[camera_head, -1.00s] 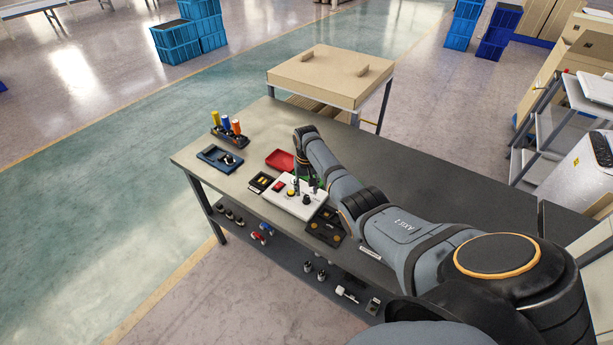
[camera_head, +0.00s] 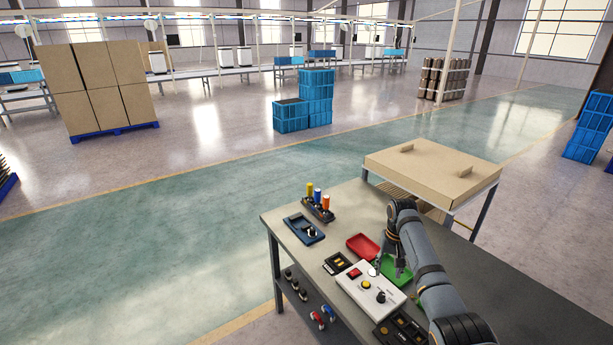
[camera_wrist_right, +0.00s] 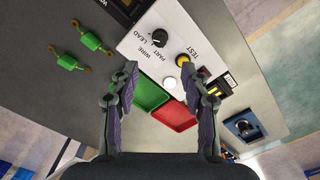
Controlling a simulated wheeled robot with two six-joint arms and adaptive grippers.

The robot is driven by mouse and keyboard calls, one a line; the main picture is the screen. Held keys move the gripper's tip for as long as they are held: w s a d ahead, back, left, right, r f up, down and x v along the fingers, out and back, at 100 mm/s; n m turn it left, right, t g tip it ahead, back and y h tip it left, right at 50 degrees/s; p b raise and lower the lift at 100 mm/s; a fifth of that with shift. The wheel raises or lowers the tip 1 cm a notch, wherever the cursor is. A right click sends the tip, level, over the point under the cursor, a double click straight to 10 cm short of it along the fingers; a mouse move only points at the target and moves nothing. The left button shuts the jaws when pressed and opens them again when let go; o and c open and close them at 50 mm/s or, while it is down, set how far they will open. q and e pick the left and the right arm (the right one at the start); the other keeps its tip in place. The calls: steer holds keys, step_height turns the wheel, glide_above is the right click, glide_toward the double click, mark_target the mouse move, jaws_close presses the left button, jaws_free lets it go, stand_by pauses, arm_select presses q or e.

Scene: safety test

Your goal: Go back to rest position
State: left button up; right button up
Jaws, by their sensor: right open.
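My right gripper (camera_head: 390,264) hangs above the workbench (camera_head: 277,219), beside the white test box and over the green tray. In the right wrist view its two fingers (camera_wrist_right: 165,100) stand wide apart with nothing between them. The white test box (camera_head: 352,289) has a black knob, a yellow button and a red part on top; it also shows in the wrist view (camera_wrist_right: 140,44). The green tray (camera_head: 404,277) is partly hidden by my right arm. The red tray (camera_head: 362,246) lies behind the box and looks empty. My left gripper is not in view.
A blue holder (camera_head: 304,229) and a rack of coloured-handled tools (camera_head: 318,208) stand at the bench's left end. A cardboard-topped cart (camera_head: 432,172) stands close behind the bench. Blue crates (camera_head: 316,97) stand farther back. The floor left of the bench is clear.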

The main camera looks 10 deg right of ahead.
steer(key=s+a+f+n+t+h, duration=0.1)
steer(key=s+a+f+n, duration=0.15)
steer(key=s+f, duration=0.2)
steer(key=s+a+f+n, duration=0.1)
steer(key=s+a+f, duration=0.25)
steer(key=s, duration=0.25)
steer(key=s+a+r+n+t, duration=0.1)
steer(key=s+a+r, duration=0.2)
steer(key=s, duration=0.6)
steer(key=s+a+r+n+t, duration=0.1)
steer(key=s+a+r+t, duration=0.2)
steer(key=s, duration=0.6)
step_height(320, 180, down, 26)
steer(key=s+d+g+b, duration=0.2)
steer(key=g, duration=0.1)
steer(key=s+d+f+b, duration=0.1)
steer(key=s+f+b, duration=0.1)
steer(key=s+f, duration=1.7)
steer(key=shift+f+m+g, duration=0.35)
steer(key=shift+f+g, duration=0.05)
steer(key=shift+f, duration=0.45)
